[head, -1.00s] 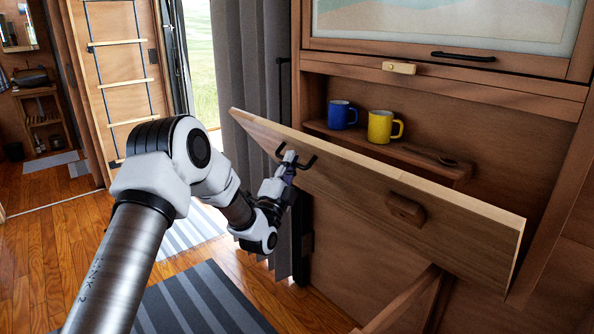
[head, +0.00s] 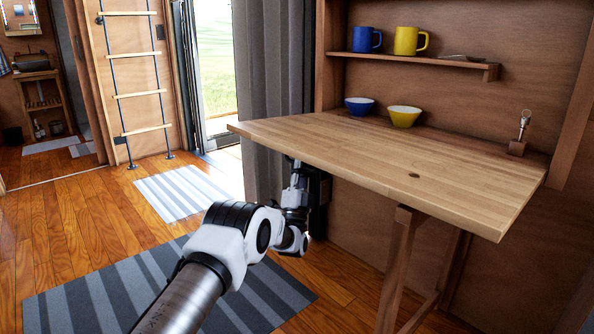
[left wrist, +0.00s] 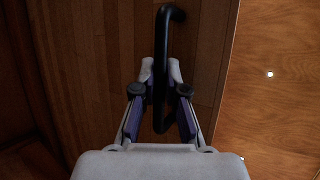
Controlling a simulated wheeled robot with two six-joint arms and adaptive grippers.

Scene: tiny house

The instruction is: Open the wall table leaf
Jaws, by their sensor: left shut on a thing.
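The wall table leaf (head: 400,165) is a light wooden board that lies about level out from the wall cabinet in the head view. A wooden support leg (head: 396,270) stands under its front part; I cannot tell whether it bears the leaf. My left gripper (head: 294,178) is below the leaf's left part, its fingertips hidden by the board. In the left wrist view my left gripper (left wrist: 160,76) is shut on a black bar handle (left wrist: 166,40) on the leaf's dark underside. My right gripper is not in view.
A blue bowl (head: 360,106) and a yellow bowl (head: 404,117) sit behind the leaf. Blue (head: 366,39) and yellow (head: 406,41) mugs stand on a shelf above. A grey curtain (head: 270,80) hangs left of the cabinet. Striped rugs (head: 150,292) lie on the open floor.

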